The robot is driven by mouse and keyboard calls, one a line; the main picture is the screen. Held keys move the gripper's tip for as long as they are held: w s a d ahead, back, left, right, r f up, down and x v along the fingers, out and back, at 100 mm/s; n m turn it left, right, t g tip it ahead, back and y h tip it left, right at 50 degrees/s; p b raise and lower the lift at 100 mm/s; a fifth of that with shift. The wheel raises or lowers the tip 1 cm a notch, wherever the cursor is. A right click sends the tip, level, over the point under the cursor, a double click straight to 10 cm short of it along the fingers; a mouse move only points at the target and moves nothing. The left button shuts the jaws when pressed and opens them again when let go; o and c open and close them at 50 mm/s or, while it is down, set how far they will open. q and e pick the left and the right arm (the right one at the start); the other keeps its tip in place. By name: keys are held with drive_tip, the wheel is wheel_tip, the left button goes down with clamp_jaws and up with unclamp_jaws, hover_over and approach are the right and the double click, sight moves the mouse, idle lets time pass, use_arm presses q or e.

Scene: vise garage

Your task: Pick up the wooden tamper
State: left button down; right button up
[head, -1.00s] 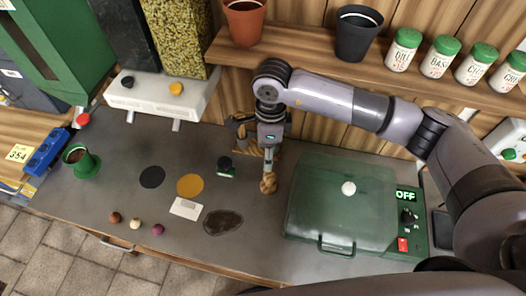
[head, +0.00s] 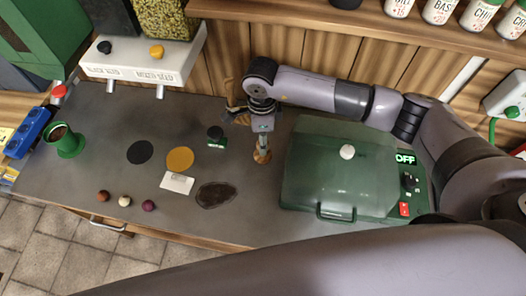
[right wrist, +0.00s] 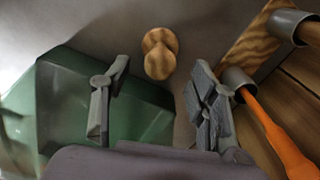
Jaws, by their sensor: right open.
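The wooden tamper (head: 262,156) stands on the grey worktop, just left of the green press. My right gripper (head: 264,140) points down right over it and hides its upper part. In the right wrist view the tamper (right wrist: 160,54) shows as a rounded wooden knob, beyond the fingertips and about midway between them. The fingers of my right gripper (right wrist: 160,72) are spread, with nothing held between them. My left gripper is not in view.
The green press (head: 330,170) stands right of the tamper. A wooden rack (right wrist: 252,50) with an orange-handled tool (right wrist: 278,135) is close to the right finger. A small dark-topped item (head: 215,135) stands left of the tamper.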

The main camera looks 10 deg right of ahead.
wheel_tip(320, 180, down, 5)
drive_tip(key=shift+w+f+b, duration=0.1)
drive_tip(key=shift+b, duration=0.95)
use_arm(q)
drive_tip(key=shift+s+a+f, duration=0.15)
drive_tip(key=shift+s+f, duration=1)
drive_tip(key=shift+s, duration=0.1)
use_arm(e)
drive_tip(key=c, duration=0.5)
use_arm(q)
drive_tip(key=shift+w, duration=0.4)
use_arm(e)
clamp_jaws()
drive_tip(key=shift+r, duration=0.25)
